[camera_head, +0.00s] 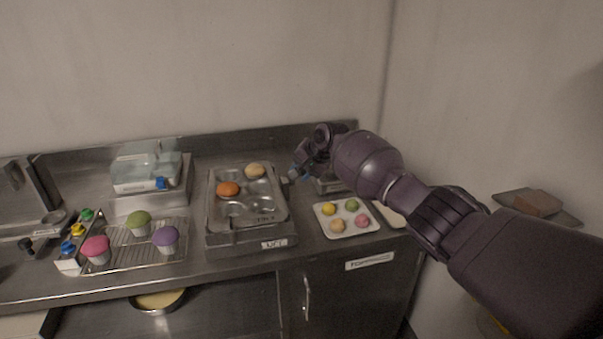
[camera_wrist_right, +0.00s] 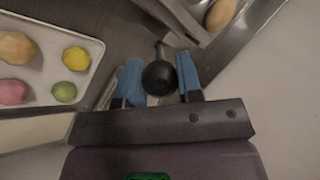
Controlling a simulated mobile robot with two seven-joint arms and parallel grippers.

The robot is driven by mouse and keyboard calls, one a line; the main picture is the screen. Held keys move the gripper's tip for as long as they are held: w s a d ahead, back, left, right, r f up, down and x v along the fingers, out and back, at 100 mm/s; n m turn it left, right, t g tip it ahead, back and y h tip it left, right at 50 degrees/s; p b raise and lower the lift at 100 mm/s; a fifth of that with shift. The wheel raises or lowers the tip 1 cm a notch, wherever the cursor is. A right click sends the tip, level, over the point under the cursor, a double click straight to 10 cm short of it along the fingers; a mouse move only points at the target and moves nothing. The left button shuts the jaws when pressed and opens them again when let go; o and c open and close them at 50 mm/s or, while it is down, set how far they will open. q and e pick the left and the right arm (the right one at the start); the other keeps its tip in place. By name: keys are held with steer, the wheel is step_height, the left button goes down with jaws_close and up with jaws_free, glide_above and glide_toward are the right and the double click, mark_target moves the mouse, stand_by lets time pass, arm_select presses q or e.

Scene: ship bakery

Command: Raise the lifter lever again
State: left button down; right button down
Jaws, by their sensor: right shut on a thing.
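My right arm comes in from the right in the head view, and its gripper (camera_head: 303,172) is at the right side of the metal muffin-tin unit (camera_head: 272,229). In the right wrist view, my right gripper (camera_wrist_right: 158,64) has its blue fingers on either side of the lever's round black knob (camera_wrist_right: 160,79) and is shut on it. The lever's thin metal rod (camera_wrist_right: 162,50) runs up from the knob toward the unit's edge. The tin holds an orange cake (camera_head: 228,189) and a pale one (camera_head: 255,170); its other visible cups look empty. In the head view, the gripper hides most of the lever.
A white tray (camera_head: 325,228) with several small coloured cakes stands right of the unit. A wire rack (camera_head: 120,254) with cupcakes and a scale (camera_head: 150,201) are to the left. A wall rises close behind the counter, and a shelf (camera_head: 508,197) juts out at right.

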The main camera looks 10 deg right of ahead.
steer(key=shift+w+r, duration=0.1)
steer(key=shift+r, duration=0.1)
steer(key=c, duration=0.8)
jaws_free()
steer(key=shift+f, duration=0.1)
steer(key=shift+s+d+r, duration=0.25)
steer(key=shift+s+r, duration=0.05)
steer(key=shift+r, duration=0.25)
steer(key=v, duration=0.9)
steer(key=shift+s+r+p, duration=0.1)
steer(key=shift+r+p, duration=0.1)
steer(key=shift+p, duration=0.2)
